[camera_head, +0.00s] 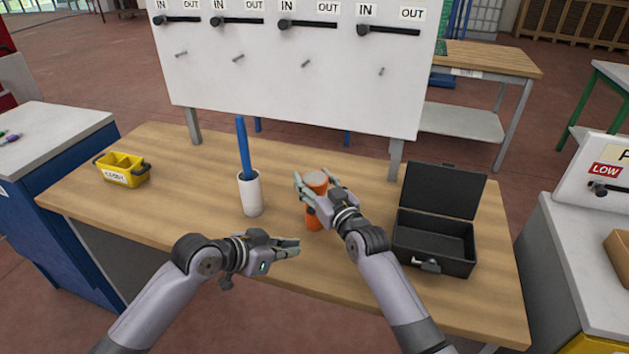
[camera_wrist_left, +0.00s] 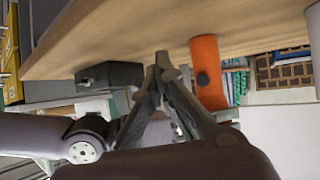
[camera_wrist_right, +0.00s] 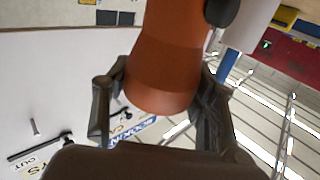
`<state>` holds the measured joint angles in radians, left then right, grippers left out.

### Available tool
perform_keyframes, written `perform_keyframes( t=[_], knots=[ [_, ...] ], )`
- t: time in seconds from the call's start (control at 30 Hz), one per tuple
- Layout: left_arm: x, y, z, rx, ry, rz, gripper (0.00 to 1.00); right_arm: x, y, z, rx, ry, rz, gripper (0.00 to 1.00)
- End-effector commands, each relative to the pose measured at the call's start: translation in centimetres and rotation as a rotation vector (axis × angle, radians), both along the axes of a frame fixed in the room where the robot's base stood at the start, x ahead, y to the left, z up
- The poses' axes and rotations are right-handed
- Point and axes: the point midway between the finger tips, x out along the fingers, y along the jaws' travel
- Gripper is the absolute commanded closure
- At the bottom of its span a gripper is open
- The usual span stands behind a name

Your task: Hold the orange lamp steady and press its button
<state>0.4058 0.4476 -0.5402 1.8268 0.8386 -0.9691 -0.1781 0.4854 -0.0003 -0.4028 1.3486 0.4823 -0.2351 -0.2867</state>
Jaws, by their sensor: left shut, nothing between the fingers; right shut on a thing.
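The orange lamp (camera_head: 314,221) stands upright on the wooden table, partly hidden by my right gripper. My right gripper (camera_head: 313,183) is shut on its upper part; the right wrist view shows the lamp (camera_wrist_right: 165,60) between the two fingers. In the left wrist view the lamp (camera_wrist_left: 208,65) has a dark round button (camera_wrist_left: 202,79) on its side. My left gripper (camera_head: 298,246) is shut and empty, in front of the lamp and a little to its left. Its closed fingertips also show in the left wrist view (camera_wrist_left: 162,60), apart from the lamp.
A white cup (camera_head: 251,197) with a blue stick (camera_head: 243,150) stands left of the lamp. An open black case (camera_head: 432,262) lies to the right. A yellow caddy (camera_head: 124,170) sits at the far left. A white panel (camera_head: 290,85) stands behind. The table's front left is clear.

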Motion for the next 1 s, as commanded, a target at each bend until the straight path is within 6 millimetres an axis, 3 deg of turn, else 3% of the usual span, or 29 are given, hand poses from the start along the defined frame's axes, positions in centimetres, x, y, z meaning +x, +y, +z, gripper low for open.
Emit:
perform_keyframes(
  t=[0.23,0.7,1.0],
  knots=[
    [1.2,0.0,-0.3,0.053,-0.024,-0.035,1.00,0.0,0.0,-0.1,0.000,0.001,0.001,0.81],
    [7.0,-2.0,-0.3,0.049,-0.022,-0.033,1.00,0.0,0.0,0.0,0.000,0.001,0.000,0.81],
    [8.3,-2.4,-0.3,0.049,-0.021,-0.034,1.00,0.0,0.0,-0.1,0.000,0.001,0.000,0.81]
  ],
)
